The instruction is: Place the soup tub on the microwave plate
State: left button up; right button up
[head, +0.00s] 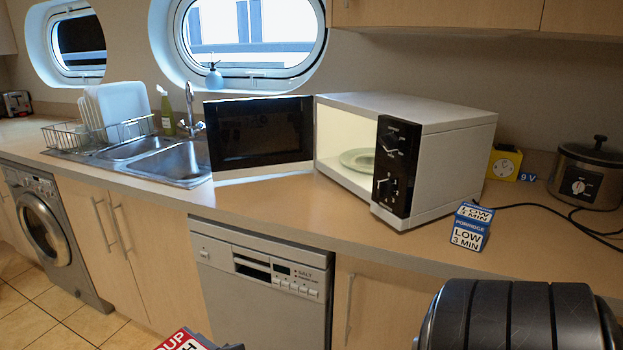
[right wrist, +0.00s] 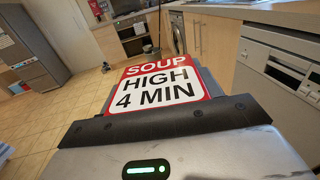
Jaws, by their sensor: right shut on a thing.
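The soup tub (head: 181,341) is a red and white box labelled SOUP, HIGH, 4 MIN. It shows at the bottom edge of the head view, mostly cut off, and fills the middle of the right wrist view (right wrist: 158,86). My right gripper (head: 226,346) is shut on it and holds it in front of the counter, low and left of the microwave. The microwave (head: 455,150) stands on the counter with its door (head: 258,135) swung wide open to the left. The pale green microwave plate (head: 357,160) lies inside, partly hidden by the control panel. My left gripper is not in view.
A blue and white porridge tub (head: 470,228) stands by the microwave's front right corner. A slow cooker (head: 588,172), cable and yellow timer (head: 503,163) are to the right. A sink (head: 165,160) and dish rack (head: 95,137) are left. The counter front (head: 290,205) is clear.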

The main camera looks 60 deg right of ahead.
aim_at(371, 162)
jog(key=u, duration=0.05)
jog(key=i, duration=1.45)
jog(key=z, duration=1.4)
